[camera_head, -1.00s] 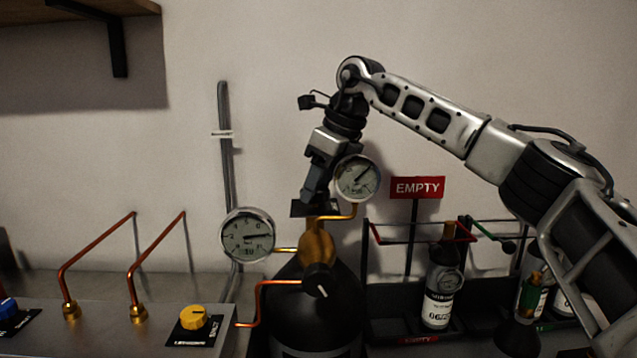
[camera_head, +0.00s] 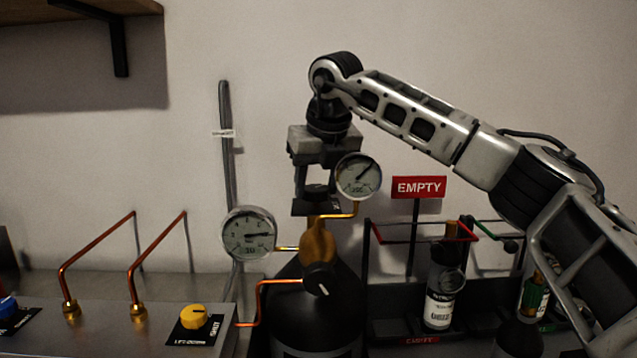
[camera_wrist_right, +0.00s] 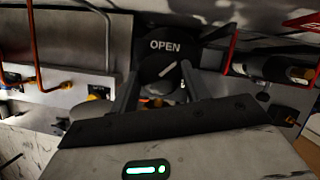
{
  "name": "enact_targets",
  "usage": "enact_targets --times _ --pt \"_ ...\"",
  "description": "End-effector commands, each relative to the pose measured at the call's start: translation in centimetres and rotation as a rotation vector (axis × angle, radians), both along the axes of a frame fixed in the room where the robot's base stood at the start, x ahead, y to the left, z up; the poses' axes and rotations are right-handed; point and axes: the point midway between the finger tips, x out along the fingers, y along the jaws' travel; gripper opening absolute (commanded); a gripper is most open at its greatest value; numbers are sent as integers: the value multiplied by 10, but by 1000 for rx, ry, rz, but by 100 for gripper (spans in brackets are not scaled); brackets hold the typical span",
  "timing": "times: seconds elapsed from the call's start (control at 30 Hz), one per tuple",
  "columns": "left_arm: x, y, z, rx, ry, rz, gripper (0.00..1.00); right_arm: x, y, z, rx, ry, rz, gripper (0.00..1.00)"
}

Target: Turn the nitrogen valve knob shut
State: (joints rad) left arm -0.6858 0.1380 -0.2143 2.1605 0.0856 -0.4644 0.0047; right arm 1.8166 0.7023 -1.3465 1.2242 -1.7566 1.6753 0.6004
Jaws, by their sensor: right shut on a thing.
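A black valve knob (camera_head: 316,191) sits on top of a dark gas cylinder (camera_head: 318,318) with a brass neck. My right gripper (camera_head: 315,185) reaches down from above, fingers on either side of the knob and shut on it. In the right wrist view the round knob (camera_wrist_right: 161,76) carries a white pointer line running diagonally. It lies between the fingers of my right gripper (camera_wrist_right: 161,70). A black plate (camera_wrist_right: 166,46) beside it reads OPEN. Whether the cylinder is marked nitrogen cannot be read. My left gripper is not in view.
Two round gauges, left (camera_head: 248,234) and right (camera_head: 358,177), sit close to the knob. A second black knob (camera_head: 319,280) is lower on the cylinder. A red EMPTY sign (camera_head: 419,187) and bottle rack stand right. A bench with a yellow knob (camera_head: 193,316) and copper pipes is left.

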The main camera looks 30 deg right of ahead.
Motion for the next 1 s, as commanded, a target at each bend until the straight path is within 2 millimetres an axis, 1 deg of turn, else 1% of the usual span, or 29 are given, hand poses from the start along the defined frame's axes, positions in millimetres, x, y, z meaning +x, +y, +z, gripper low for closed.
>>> enact_targets --times 0.4,0.6,0.8,1.0 --pt "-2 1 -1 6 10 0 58 1 3 2 0 -2 -394 24" --pt "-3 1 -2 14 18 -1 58 2 4 2 0 -3 -565 24" --pt "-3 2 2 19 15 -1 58 3 5 2 1 -3 -698 24" --pt "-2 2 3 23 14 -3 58 3 5 2 3 -3 -783 24"
